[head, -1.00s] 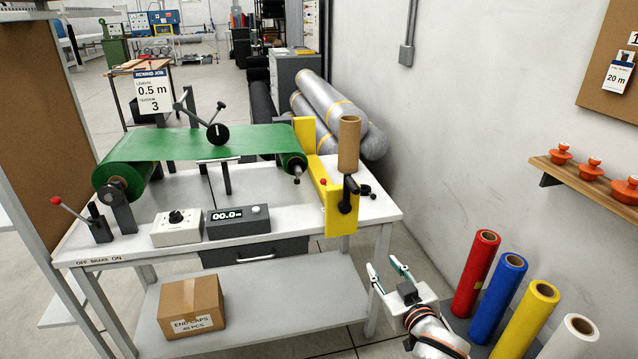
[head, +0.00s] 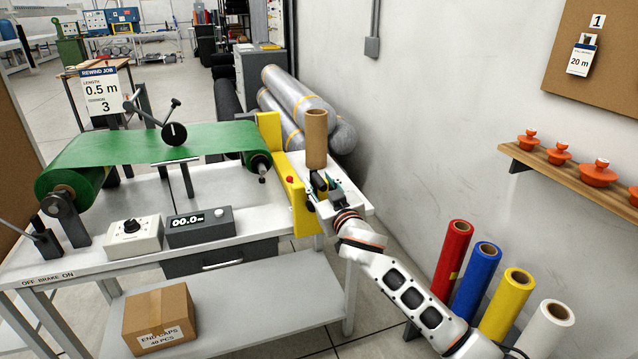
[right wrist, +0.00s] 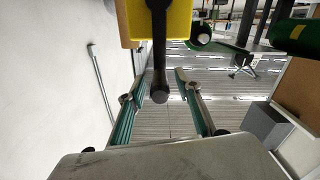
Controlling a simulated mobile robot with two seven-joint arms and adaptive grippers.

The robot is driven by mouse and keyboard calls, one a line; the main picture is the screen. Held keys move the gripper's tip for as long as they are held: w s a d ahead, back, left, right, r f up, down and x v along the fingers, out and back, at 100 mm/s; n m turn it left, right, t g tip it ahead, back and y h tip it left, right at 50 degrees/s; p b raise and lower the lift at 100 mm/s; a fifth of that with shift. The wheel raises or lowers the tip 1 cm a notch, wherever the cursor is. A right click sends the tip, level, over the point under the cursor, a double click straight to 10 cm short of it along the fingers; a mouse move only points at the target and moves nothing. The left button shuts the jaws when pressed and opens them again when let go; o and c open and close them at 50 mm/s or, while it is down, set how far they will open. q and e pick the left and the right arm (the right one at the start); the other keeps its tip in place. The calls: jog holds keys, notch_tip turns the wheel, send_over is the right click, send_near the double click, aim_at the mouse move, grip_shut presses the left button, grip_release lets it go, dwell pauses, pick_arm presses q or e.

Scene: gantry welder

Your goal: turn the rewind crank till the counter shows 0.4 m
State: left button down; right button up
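The counter (head: 188,219) on the bench reads 00.0 m. The black rewind crank (right wrist: 159,55) is on the yellow stand (head: 295,190); its knobbed handle points toward my right gripper in the right wrist view. My right gripper (head: 327,190) is at the crank in the head view, which hides most of it. In the right wrist view the two fingers of the gripper (right wrist: 160,100) are apart, with the handle's end between them and gaps on both sides. A brown cardboard core (head: 316,140) stands upright above the crank. My left gripper is not in view.
The job card (head: 100,92) reads length 0.5 m. Green film (head: 150,147) spans the bench from a roll at left. A brake lever (head: 42,236) and a white dial box (head: 133,236) stand at front left. Coloured rolls (head: 456,250) and a wall shelf (head: 560,175) are at right.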

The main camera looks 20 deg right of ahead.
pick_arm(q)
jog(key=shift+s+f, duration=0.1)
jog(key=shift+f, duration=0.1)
pick_arm(e)
jog(key=shift+w, duration=0.35)
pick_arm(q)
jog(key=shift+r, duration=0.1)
pick_arm(e)
grip_shut()
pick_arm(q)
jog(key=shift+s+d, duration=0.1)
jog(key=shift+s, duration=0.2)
pick_arm(e)
jog(key=shift+d+m, duration=0.25)
jog(key=shift+m, duration=0.05)
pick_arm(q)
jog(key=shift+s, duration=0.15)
